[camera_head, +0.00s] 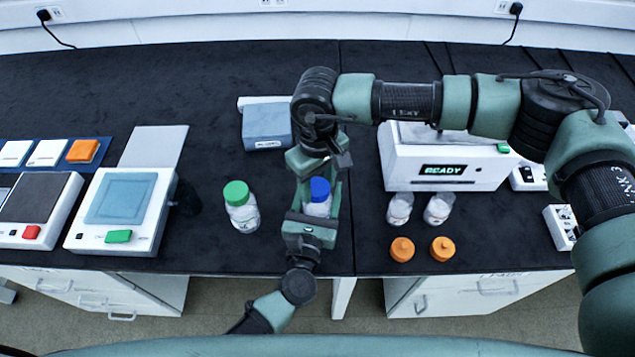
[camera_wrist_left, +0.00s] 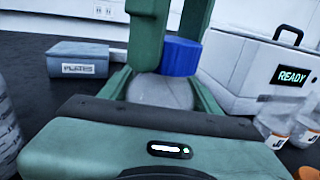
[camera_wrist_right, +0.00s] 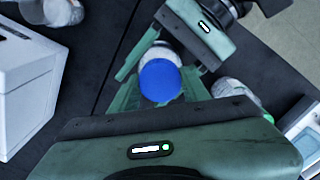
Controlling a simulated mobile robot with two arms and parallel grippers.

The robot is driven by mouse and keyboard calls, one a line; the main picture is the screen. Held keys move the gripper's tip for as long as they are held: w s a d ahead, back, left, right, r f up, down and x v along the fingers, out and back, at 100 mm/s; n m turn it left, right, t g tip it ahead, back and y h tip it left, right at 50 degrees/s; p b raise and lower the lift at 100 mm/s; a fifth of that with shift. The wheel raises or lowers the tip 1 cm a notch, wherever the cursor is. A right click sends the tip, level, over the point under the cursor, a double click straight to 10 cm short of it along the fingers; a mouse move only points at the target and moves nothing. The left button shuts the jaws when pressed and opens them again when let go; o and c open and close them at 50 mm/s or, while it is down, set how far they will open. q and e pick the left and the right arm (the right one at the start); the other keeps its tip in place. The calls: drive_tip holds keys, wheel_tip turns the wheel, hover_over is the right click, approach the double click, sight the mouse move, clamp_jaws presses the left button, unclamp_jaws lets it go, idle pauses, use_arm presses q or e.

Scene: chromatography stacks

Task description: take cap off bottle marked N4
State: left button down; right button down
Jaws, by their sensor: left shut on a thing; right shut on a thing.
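A white bottle (camera_head: 317,209) with a blue cap (camera_head: 320,188) stands near the middle of the bench's front part. My left gripper (camera_head: 312,212) reaches from the front and is shut on the bottle's body, which also shows in the left wrist view (camera_wrist_left: 160,92). My right gripper (camera_head: 322,182) comes from behind and is shut on the blue cap, seen between its fingers in the right wrist view (camera_wrist_right: 160,81). The cap appears to sit on the bottle's neck. The bottle's marking is hidden, so I cannot read N4.
A green-capped bottle (camera_head: 241,208) stands close to the left. To the right are two open bottles (camera_head: 399,210) (camera_head: 439,210), with two orange caps (camera_head: 402,249) (camera_head: 442,248) in front. Behind are a PLATES box (camera_head: 268,127) and a white READY machine (camera_head: 400,170).

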sight(318, 187)
drive_tip(key=shift+n, duration=0.6)
drive_tip(key=shift+w, duration=0.1)
drive_tip(key=shift+r, duration=0.25)
drive_tip(key=shift+r, duration=0.9)
drive_tip(key=shift+r, duration=2)
use_arm(q)
drive_tip(key=shift+c, duration=1.3)
unclamp_jaws()
drive_tip(key=shift+s, duration=0.15)
use_arm(e)
drive_tip(key=shift+f, duration=0.1)
